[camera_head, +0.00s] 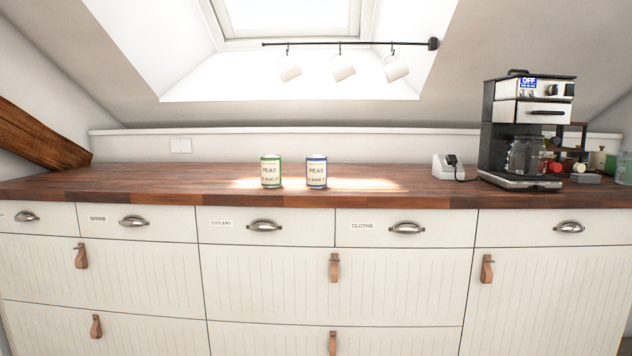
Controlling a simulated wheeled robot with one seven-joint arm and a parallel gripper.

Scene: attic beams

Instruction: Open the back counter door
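A white counter with a wooden top (420,190) runs across the whole view. At its right end is a tall white grooved front (550,300) with a brown leather pull (487,268) near its upper left corner; its lower part is cut off by the frame. It looks like a door and sits flush with the fronts beside it. Wide grooved fronts (270,285) with leather pulls fill the middle and left in two rows. Above them is a row of drawers with metal cup handles, all flush. My gripper is not in view.
Two peas cans, one green (271,172) and one blue (316,171), stand mid-counter. A coffee machine (500,130) marked OFF stands at right by a plugged socket (448,167). White mugs (341,68) hang from a rail. A sloping beam (38,133) is at left.

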